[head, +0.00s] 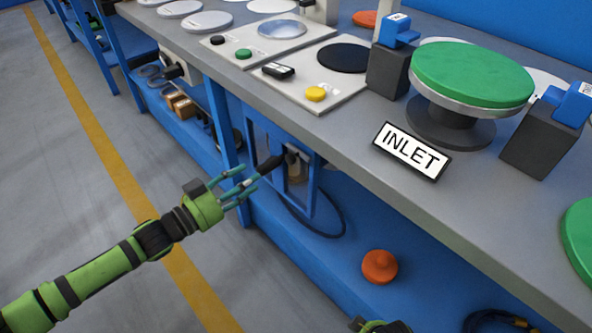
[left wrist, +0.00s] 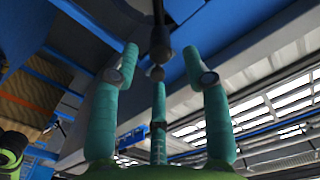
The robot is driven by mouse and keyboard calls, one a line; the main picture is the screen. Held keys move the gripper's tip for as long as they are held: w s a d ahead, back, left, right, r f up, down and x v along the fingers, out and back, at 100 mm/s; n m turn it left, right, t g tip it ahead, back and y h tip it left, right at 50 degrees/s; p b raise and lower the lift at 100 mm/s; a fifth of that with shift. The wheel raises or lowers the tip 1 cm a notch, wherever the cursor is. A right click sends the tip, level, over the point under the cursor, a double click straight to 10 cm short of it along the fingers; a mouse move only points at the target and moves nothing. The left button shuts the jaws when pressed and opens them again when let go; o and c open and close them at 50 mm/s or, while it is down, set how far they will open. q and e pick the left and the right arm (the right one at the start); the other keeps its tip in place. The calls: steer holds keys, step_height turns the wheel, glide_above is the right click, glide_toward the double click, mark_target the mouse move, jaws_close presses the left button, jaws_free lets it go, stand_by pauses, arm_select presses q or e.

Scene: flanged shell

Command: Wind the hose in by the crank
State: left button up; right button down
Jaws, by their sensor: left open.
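The hose reel (head: 297,168) sits in a blue frame under the workbench, and its dark crank handle (head: 269,164) points out toward the aisle. The black hose (head: 342,218) hangs in a loop below and right of the reel. My left gripper (head: 247,184) is open, its teal fingers at the outer end of the handle. In the left wrist view the dark handle end (left wrist: 160,45) shows just beyond and between the spread fingertips (left wrist: 158,72). I cannot tell whether any finger touches it. Of my right arm, only a green and black part shows at the bottom edge of the head view.
The grey bench top (head: 330,130) overhangs the reel. It carries an INLET sign (head: 411,151), a green disc (head: 472,74) and button panels. An orange knob-like part (head: 379,266) sits on the blue lower shelf. A blue post (head: 222,125) stands left of the reel. The aisle floor is clear.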

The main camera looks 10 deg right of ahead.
mark_target(268, 167)
arm_select(q)
steer(key=b+x, duration=0.1)
steer(key=x, duration=0.5)
steer(key=shift+w+d+r, duration=0.1)
steer(key=shift+d+r, duration=0.05)
steer(key=shift+d, duration=0.1)
arm_select(e)
steer(key=r, duration=0.3)
steer(key=shift+w+a, duration=0.1)
steer(key=shift+w, duration=0.1)
arm_select(q)
steer(key=shift+c, duration=0.4)
jaws_close()
